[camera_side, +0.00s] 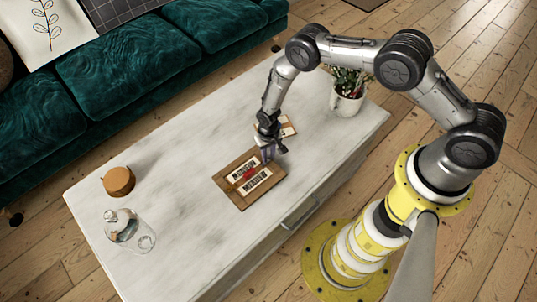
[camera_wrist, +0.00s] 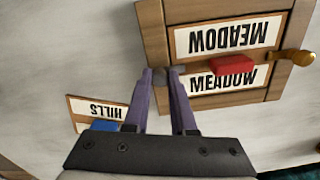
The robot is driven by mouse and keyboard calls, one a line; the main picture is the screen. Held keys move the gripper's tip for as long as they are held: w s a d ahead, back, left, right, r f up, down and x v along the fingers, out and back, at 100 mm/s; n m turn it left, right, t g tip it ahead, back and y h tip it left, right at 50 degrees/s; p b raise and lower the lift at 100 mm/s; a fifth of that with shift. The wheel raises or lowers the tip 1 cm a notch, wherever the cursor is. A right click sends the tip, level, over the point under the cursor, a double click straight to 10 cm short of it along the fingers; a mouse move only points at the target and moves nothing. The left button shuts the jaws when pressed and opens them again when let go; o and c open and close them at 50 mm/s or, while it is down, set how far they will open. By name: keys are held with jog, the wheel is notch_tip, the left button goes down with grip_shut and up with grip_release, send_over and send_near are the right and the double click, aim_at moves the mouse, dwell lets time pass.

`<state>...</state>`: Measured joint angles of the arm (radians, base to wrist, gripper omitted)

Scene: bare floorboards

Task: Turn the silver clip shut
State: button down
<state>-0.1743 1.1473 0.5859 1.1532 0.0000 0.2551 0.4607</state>
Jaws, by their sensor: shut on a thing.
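The wooden frame (camera_wrist: 152,30) holds two white MEADOW cards, with a red block (camera_wrist: 232,65) between them. The frame (camera_side: 222,183) lies on the white table in the side view. The small grey silver clip (camera_wrist: 183,70) is at the frame's left edge in the wrist view, partly hidden by my fingers. A brass clip (camera_wrist: 290,57) sits on the opposite edge, tilted and reaching past the frame. My gripper (camera_wrist: 161,73) is shut on the silver clip, its purple fingers on either side of it. In the side view my gripper (camera_side: 267,157) is at the frame's far edge.
A HILLS card board (camera_wrist: 98,112) with a blue block lies close beside my fingers. A potted plant (camera_side: 347,101) stands behind the arm. The table between is clear.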

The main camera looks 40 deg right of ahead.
aim_at(269, 156)
dwell(0.5)
jog(key=c, duration=0.7)
grip_release()
jog(key=shift+c, duration=0.2)
notch_tip(269, 156, up, 14)
jog(key=shift+w+d, duration=0.1)
